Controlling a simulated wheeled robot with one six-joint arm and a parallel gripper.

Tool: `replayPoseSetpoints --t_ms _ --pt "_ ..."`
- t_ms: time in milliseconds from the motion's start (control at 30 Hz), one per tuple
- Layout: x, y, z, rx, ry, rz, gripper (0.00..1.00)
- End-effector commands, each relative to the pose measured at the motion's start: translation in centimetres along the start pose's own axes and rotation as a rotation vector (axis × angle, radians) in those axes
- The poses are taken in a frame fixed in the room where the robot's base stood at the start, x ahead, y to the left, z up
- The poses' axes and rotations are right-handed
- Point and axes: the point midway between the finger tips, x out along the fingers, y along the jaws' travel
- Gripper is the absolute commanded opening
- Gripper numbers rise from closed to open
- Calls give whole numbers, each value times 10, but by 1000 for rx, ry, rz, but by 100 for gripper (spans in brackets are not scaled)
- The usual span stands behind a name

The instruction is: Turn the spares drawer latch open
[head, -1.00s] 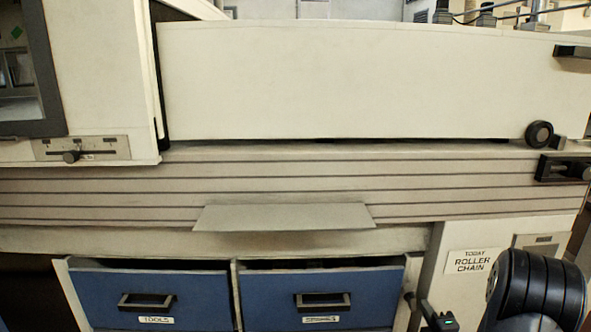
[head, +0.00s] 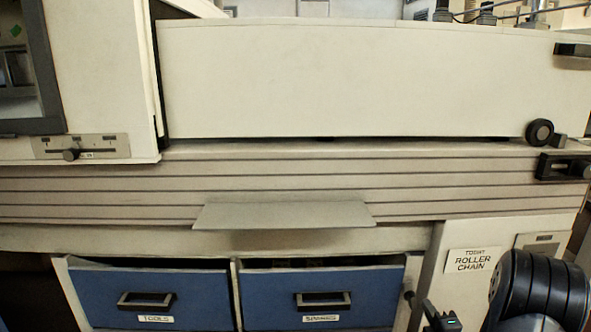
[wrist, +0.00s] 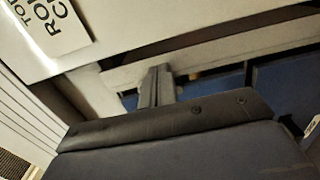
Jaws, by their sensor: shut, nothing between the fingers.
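The spares drawer (head: 375,290) is the blue right-hand drawer, with a dark handle (head: 323,301) and a label below it. A small dark knob (head: 408,295), which looks like the latch, sits on the pale frame just right of the drawer. My gripper (wrist: 157,85) has its fingers together and empty in the wrist view, pointing toward the blue drawer fronts. In the head view part of my gripper shows at the bottom edge, just below and right of the knob. I cannot tell whether they touch. The latch is not clear in the wrist view.
The tools drawer (head: 150,285) is left of the spares drawer. A grey shelf plate (head: 283,214) juts out above the drawers. A white panel with a ROLLER CHAIN sign (head: 471,261) is right of the knob, behind my arm.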

Motion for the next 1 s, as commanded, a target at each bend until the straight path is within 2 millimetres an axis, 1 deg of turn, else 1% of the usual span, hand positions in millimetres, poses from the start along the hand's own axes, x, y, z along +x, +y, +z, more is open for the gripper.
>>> replayPoseSetpoints --t_ms 167,500,600,733,1000 --pt "-6 -1 2 0 0 -1 0" --pt "-47 0 3 0 -2 -1 0" --pt "-56 0 2 0 -1 -1 0" --pt "-60 0 2 0 0 0 0" --pt "-60 0 1 4 1 0 0"
